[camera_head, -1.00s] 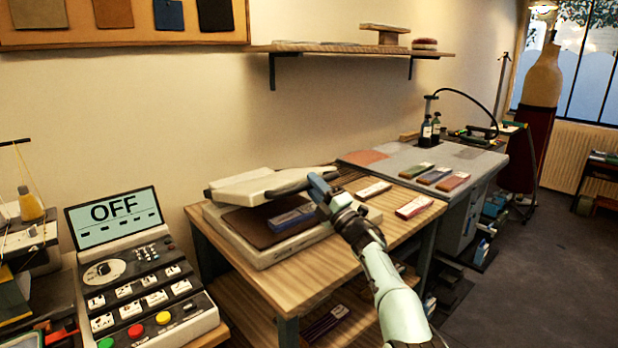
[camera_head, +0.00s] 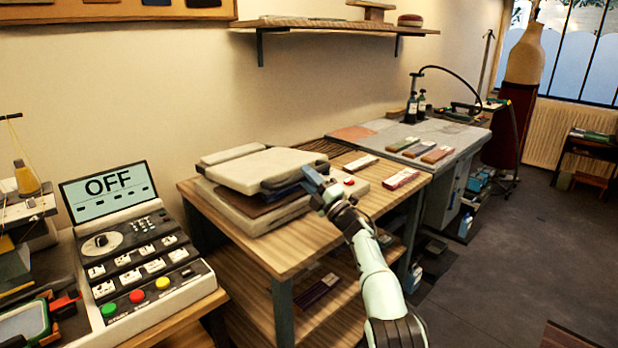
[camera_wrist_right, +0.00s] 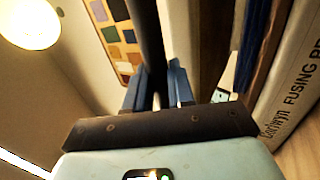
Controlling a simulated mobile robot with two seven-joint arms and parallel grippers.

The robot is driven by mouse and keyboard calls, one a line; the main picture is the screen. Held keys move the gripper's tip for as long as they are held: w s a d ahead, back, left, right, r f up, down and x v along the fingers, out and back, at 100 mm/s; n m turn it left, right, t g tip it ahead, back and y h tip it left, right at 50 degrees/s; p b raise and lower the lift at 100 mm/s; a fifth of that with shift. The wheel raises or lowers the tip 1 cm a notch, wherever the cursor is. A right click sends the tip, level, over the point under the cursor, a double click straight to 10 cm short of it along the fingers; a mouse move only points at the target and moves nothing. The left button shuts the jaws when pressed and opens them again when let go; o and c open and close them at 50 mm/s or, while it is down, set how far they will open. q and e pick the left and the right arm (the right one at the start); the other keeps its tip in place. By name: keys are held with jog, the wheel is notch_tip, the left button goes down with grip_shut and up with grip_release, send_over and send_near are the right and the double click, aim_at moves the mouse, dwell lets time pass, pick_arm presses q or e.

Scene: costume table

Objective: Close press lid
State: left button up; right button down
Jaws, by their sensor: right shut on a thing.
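The fusing press stands on a wooden table left of centre in the head view. Its pale lid (camera_head: 262,170) hangs over the cream base (camera_head: 245,218), with a narrow gap still showing at the front. A brown sheet (camera_head: 250,205) shows in that gap, with a little blue thing (camera_head: 290,192) at its right end. My right gripper (camera_head: 316,182) is at the lid's front right corner. In the right wrist view, its blue fingers (camera_wrist_right: 158,88) are shut on the lid's dark handle bar (camera_wrist_right: 150,45). The base with its lettering (camera_wrist_right: 290,80) is at the right there. My left gripper is out of view.
A control panel (camera_head: 145,265) with a screen reading OFF stands at the left. A red-and-white box (camera_head: 401,179) lies right of the press. A wall shelf (camera_head: 330,27) is above. The wooden table top (camera_head: 285,250) in front of the press is bare.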

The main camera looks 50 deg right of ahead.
jog(key=c, duration=1.1)
grip_release()
jog(key=shift+w+a+f, duration=0.1)
jog(key=shift+w+f, duration=0.25)
jog(key=shift+f, duration=0.15)
jog(key=shift+c, duration=0.2)
jog(key=shift+o, duration=0.6)
jog(key=shift+w, duration=0.15)
